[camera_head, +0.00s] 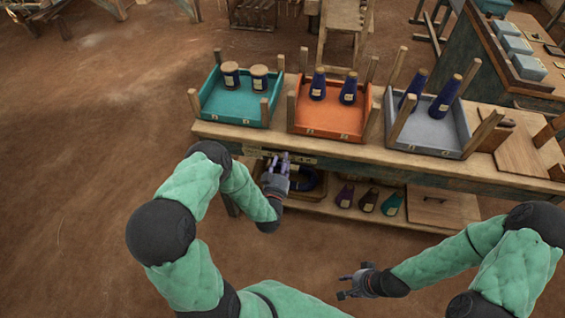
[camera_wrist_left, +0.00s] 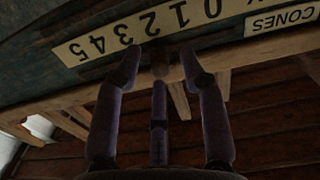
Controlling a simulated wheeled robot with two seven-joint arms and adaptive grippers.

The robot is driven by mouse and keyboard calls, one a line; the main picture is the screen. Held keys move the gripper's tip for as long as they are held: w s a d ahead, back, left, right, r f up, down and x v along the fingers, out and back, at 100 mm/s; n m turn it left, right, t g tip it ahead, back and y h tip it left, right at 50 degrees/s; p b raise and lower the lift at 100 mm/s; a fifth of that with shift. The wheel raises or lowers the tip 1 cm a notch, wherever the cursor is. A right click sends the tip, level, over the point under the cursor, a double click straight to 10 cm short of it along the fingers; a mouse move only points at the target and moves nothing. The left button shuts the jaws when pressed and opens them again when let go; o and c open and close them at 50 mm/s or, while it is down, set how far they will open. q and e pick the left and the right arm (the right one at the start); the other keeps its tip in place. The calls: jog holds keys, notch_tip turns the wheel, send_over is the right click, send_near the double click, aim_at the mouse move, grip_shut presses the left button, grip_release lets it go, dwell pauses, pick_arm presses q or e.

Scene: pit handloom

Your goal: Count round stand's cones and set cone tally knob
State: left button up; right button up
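The cone tally scale (camera_wrist_left: 115,38) is a pale strip on the bench's front edge, seen upside down in the left wrist view with digits 0 to 5. A CONES label (camera_wrist_left: 281,20) sits right of it. A small brownish knob-like part (camera_wrist_left: 160,62) shows between my left fingertips, below the 2; contact is unclear. My left gripper (camera_head: 281,160) is at the bench front with fingers apart; its tips also show in the wrist view (camera_wrist_left: 161,52). My right gripper (camera_head: 343,286) is open and empty, low in front. I cannot pick out a round stand.
Floor left is clear.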

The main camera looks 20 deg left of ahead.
pick_arm(q)
jog(key=shift+s, duration=0.1)
jog(key=v, duration=1.1)
jog(key=shift+s+d, duration=0.2)
jog(key=shift+s, duration=0.2)
jog(key=d+f+m+g+h+p, duration=0.1)
jog(key=d+f+g+h, duration=0.55)
jog(key=f+g, duration=0.3)
jog(key=s+d+f+g, duration=0.1)
jog(key=s+d+g, duration=0.2)
jog(key=s, duration=0.4)
jog(key=s+d+f+m+g+h+p, duration=0.1)
jog(key=s+d+g, duration=0.3)
jog(key=s, duration=0.3)
jog(key=shift+d+f+g, duration=0.35)
jog(key=shift+f, duration=0.05)
jog(key=shift+a+h, duration=0.15)
jog(key=shift+h, duration=0.1)
